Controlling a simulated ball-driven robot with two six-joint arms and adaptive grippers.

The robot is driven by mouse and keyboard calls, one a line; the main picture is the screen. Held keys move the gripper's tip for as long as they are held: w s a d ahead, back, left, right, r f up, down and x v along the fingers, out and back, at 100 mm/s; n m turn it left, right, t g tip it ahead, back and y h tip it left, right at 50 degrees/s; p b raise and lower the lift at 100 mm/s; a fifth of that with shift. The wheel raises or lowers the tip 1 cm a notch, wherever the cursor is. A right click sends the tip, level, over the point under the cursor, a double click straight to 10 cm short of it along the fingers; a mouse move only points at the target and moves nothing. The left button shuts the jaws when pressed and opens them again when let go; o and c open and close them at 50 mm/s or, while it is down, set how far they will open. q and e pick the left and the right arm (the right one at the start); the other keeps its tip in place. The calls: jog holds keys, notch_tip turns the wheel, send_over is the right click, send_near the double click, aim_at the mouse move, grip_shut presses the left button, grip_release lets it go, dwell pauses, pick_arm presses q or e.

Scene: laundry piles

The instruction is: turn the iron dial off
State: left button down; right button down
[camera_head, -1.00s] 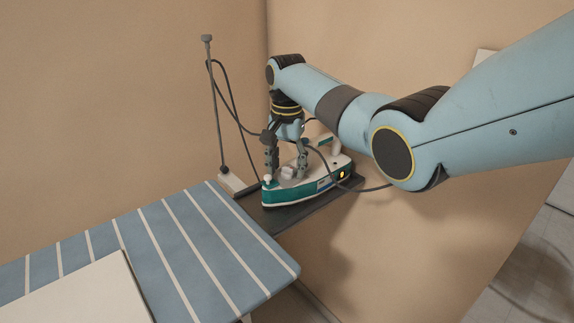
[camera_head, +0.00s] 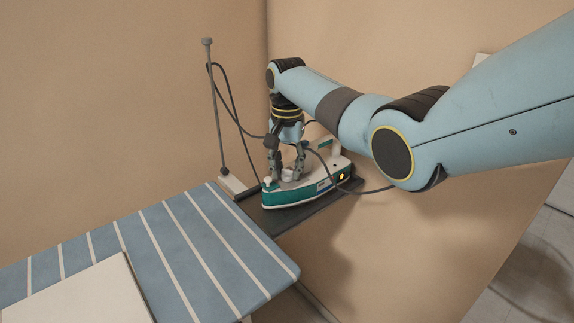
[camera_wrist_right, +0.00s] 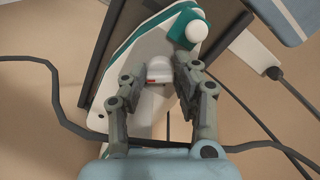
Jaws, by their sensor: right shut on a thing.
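The teal and white iron (camera_head: 305,187) sits on a dark rest at the end of the ironing board. A small orange light (camera_head: 341,177) glows on its side. The white dial (camera_head: 288,175) is on top of the iron, and it also shows in the right wrist view (camera_wrist_right: 159,70) with a small red mark. My right gripper (camera_head: 286,174) points down over the iron, its fingers closed in on either side of the dial. In the right wrist view the gripper (camera_wrist_right: 158,85) has the dial between its fingertips. My left gripper is out of view.
The blue striped ironing board (camera_head: 190,245) reaches in from the left, with a pale flat panel (camera_head: 85,295) on it. A grey cord post (camera_head: 215,110) stands behind the board, its dark cord looping near my right gripper. Walls close off the back.

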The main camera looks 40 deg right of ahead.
jog(key=n+p, duration=0.2)
jog(key=shift+r+n, duration=0.15)
jog(key=shift+n, duration=0.15)
jog(key=shift+d+n+p, duration=0.1)
jog(key=shift+n+p, duration=0.45)
jog(key=shift+n, duration=0.65)
jog(key=c, duration=1)
grip_release()
